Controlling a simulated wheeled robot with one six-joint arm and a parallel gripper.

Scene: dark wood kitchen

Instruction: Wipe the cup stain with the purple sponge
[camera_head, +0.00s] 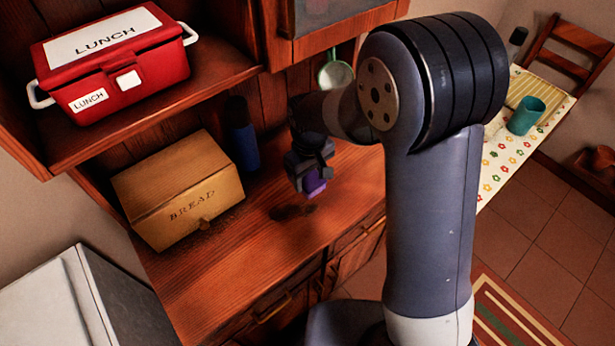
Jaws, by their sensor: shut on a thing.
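My gripper (312,177) is above the wooden counter and shut on the purple sponge (315,187). Only a small part of the sponge shows below the fingers. A dark stain (289,212) lies on the counter (240,260), just below and to the left of the sponge. The sponge looks close to the stain's right side; I cannot tell whether it touches the counter. A teal cup (526,116) stands on the table at the right.
A bread box (178,190) and a blue bottle (243,147) stand on the counter left of my gripper. A red lunch box (116,62) sits on the shelf above. The counter front right of the bread box is clear.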

